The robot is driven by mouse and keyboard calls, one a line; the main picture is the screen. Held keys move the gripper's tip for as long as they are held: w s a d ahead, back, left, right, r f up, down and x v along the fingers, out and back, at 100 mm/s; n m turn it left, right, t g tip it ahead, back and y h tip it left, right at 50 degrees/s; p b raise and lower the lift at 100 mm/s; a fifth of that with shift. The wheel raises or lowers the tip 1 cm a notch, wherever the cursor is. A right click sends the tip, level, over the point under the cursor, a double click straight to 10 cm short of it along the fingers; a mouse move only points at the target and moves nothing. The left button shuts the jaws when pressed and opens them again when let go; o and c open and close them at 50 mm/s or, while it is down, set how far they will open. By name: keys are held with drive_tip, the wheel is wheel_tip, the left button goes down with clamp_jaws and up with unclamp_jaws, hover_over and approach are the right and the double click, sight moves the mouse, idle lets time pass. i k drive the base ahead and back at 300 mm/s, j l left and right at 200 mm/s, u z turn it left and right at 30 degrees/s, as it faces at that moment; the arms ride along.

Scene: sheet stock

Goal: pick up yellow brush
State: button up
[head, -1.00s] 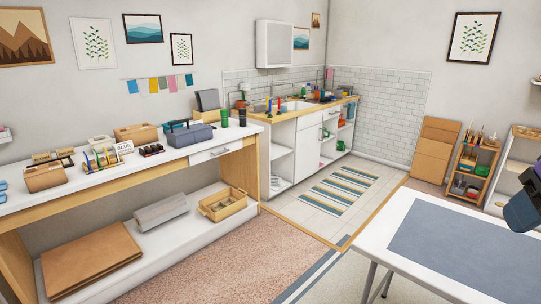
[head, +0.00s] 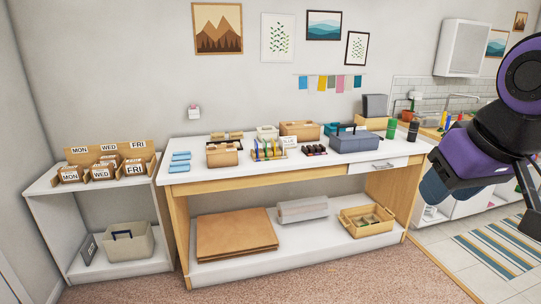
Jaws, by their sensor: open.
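A small rack (head: 268,153) on the long white-topped bench holds several thin coloured items, yellow, blue and green among them. One yellow strip (head: 257,148) stands at its left part; it is too small to tell whether this is the yellow brush. My arm, purple and black, fills the right side of the head view. My gripper (head: 528,207) shows as dark parts at the right edge, partly cut off. It is open, in front of the sink area and far from the rack, with nothing seen in it.
The bench (head: 340,170) also carries a blue-grey toolbox (head: 355,143), wooden boxes and blue pieces (head: 180,161). A day-labelled sorter (head: 110,162) stands left. Carpet before the bench is clear.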

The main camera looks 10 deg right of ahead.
sight(441, 130)
drive_tip(key=i+j+z, duration=0.15)
drive_tip(key=i, duration=0.55)
drive_tip(key=i+j+z, duration=0.1)
drive_tip(key=i, duration=0.6)
drive_tip(key=i+l+z, duration=0.15)
drive_tip(key=z, duration=0.25)
drive_tip(key=i+z, duration=0.65)
drive_tip(key=z, duration=0.2)
drive_tip(key=i+j+z, duration=0.15)
drive_tip(key=i+z, duration=0.25)
drive_tip(key=i+l+z, duration=0.1)
drive_tip(key=i+z, duration=0.25)
drive_tip(key=i, duration=0.4)
drive_tip(key=i+l+u, duration=0.3)
drive_tip(key=i+u, duration=0.15)
drive_tip(key=i, duration=0.15)
drive_tip(key=i+l+u, duration=0.5)
drive_tip(key=i, duration=0.1)
